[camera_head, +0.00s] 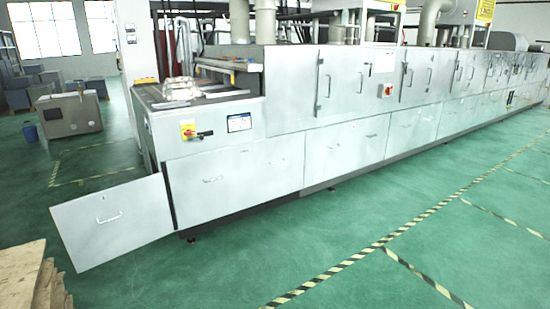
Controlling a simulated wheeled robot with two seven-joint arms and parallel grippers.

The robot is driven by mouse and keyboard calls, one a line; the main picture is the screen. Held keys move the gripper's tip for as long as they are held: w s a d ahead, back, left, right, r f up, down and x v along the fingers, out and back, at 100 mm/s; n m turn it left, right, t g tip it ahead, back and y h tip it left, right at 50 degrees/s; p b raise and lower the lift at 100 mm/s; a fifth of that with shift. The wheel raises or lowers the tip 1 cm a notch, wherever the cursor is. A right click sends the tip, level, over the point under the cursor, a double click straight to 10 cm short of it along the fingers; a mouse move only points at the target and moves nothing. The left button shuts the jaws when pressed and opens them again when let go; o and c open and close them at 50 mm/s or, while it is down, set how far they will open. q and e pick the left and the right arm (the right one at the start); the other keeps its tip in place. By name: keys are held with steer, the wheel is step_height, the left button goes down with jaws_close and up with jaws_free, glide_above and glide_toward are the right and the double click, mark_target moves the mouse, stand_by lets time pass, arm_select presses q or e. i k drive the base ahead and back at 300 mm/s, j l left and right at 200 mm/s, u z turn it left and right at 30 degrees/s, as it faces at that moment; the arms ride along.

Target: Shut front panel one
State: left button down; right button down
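A long grey metal machine (275,155) runs from the left middle to the far right. At its left end one lower front panel (115,222) stands swung open, out to the left of the machine body. The open panel is a flat grey plate with a small handle (109,218) on its face. Its right edge is close to the machine's left front corner. The other lower panels, such as the one to its right (212,182), sit flush. No number is readable on the panels. Neither of my grippers shows in the head view.
Stacked brown boards (28,275) stand at the bottom left, near the open panel. A metal casting (180,88) lies on the machine's left end, above a switch and small screen (239,122). The green floor (270,250) in front is clear, with striped tape lines.

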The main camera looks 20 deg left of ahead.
mark_target(95, 229)
steer(key=i+j+u, duration=0.2)
steer(key=i+u, duration=0.2)
steer(key=i, duration=0.15)
steer(key=i+u, duration=0.4)
steer(key=i, duration=0.2)
steer(key=i+j+u, duration=0.25)
steer(key=i+j, duration=0.2)
steer(key=i+j+u, duration=0.3)
steer(key=i+j, duration=0.1)
steer(key=i, duration=0.1)
